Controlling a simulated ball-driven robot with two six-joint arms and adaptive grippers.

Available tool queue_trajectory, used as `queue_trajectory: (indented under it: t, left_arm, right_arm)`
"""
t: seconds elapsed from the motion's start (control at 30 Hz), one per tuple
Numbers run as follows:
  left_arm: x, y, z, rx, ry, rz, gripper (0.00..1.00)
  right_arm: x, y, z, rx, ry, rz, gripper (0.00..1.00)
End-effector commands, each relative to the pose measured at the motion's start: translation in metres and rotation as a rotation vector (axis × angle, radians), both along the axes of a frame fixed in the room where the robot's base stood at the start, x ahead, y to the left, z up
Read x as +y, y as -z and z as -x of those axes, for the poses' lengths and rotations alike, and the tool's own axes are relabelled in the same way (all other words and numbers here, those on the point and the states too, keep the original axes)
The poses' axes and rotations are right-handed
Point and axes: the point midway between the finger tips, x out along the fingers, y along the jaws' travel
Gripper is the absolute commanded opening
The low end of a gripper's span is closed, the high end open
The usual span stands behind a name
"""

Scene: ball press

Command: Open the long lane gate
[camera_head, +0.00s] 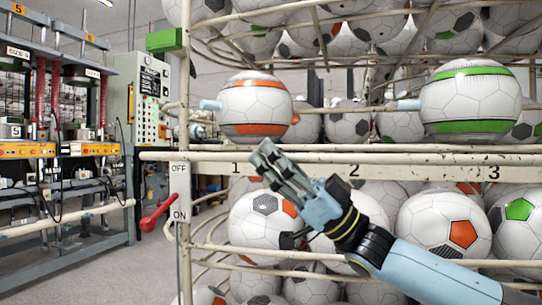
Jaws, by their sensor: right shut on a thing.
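A long pale gate bar (420,157) runs across the front of the ball rack, above the lane numbers 1, 2 and 3. It looks level, and its left end reaches past the OFF/ON post. My right gripper (266,157) comes up from the lower right and is shut on the bar between numbers 1 and 2. Its fingers hide that stretch of the bar, so the exact grip is hard to see. My left gripper is not in view.
A ball with orange bands (255,107) and one with green bands (470,100) sit above the bar. A red lever (157,214) stands beside the OFF/ON plate (179,192). More balls fill the rack below. Press machines (60,150) stand at left, with open floor between.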

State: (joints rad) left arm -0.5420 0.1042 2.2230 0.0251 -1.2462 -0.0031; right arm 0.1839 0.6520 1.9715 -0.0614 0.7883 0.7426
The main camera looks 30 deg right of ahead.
Motion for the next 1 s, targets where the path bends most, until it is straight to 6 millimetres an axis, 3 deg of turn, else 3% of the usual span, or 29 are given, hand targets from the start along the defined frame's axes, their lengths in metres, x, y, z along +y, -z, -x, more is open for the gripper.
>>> queue_trajectory:
  t: [0.03,0.1,0.5,1.0]
  left_arm:
    - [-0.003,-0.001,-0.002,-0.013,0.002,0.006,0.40]
    - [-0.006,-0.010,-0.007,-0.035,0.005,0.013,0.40]
    - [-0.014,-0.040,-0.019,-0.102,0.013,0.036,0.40]
    - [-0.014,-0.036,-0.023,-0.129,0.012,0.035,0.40]
  right_arm:
    - [-0.002,0.014,-0.003,-0.011,0.006,0.027,0.00]
    - [-0.002,0.021,-0.004,-0.040,0.006,0.058,0.00]
    - [-0.004,0.038,-0.005,-0.133,0.007,0.159,0.00]
    - [-0.005,0.039,-0.005,-0.143,0.007,0.168,0.00]
